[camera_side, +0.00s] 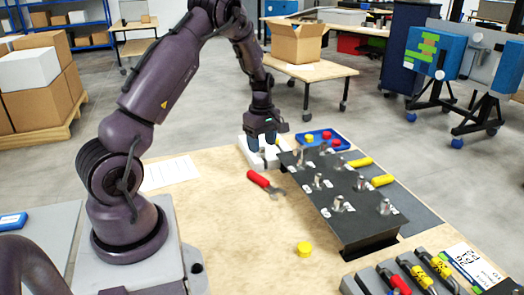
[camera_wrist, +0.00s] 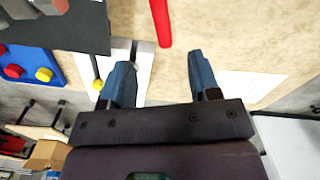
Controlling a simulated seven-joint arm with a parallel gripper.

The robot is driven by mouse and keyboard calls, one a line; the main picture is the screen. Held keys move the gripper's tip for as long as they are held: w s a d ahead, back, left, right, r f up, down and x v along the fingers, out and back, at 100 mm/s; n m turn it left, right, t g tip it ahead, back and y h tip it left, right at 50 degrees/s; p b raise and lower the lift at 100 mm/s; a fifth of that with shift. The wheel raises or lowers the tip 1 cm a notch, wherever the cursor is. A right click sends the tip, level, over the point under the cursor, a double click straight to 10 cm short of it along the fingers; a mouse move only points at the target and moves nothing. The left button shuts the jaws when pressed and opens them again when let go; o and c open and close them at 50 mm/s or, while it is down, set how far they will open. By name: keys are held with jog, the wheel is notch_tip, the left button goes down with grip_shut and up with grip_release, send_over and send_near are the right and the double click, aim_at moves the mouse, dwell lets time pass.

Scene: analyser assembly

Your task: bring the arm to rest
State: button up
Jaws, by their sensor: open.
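My gripper (camera_side: 264,138) hangs at the far end of the wooden table (camera_side: 222,226), over the white block or tray. In the wrist view my gripper (camera_wrist: 160,80) shows two blue fingers spread wide apart, with nothing held between them. The white tray (camera_side: 248,156) is partly hidden behind the fingers in the side view. It also shows beside the left finger in the wrist view (camera_wrist: 146,72). The arm is bent over in an arch above the table.
A black raised panel (camera_side: 350,232) with several metal fittings stands right of my gripper. A red-handled wrench (camera_side: 259,180) lies on the table nearby. A blue tray (camera_side: 342,138) holds red and yellow pieces. White paper (camera_side: 170,172) lies left.

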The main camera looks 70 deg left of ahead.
jog(key=s+d+r+m+t, duration=0.1)
jog(key=s+d+r+m, duration=0.3)
jog(key=d+r+m, duration=0.3)
jog(key=s+d+r+m+t, duration=0.2)
jog(key=s+d+r+m, duration=0.3)
jog(key=d, duration=0.6)
jog(key=s+d+r+m+t, duration=0.2)
jog(key=s+d+r+m, duration=0.3)
jog(key=d+r+m, duration=0.4)
jog(key=shift+d+r+m, duration=0.15)
jog(key=shift+r+m, duration=0.05)
jog(key=shift+m, duration=0.4)
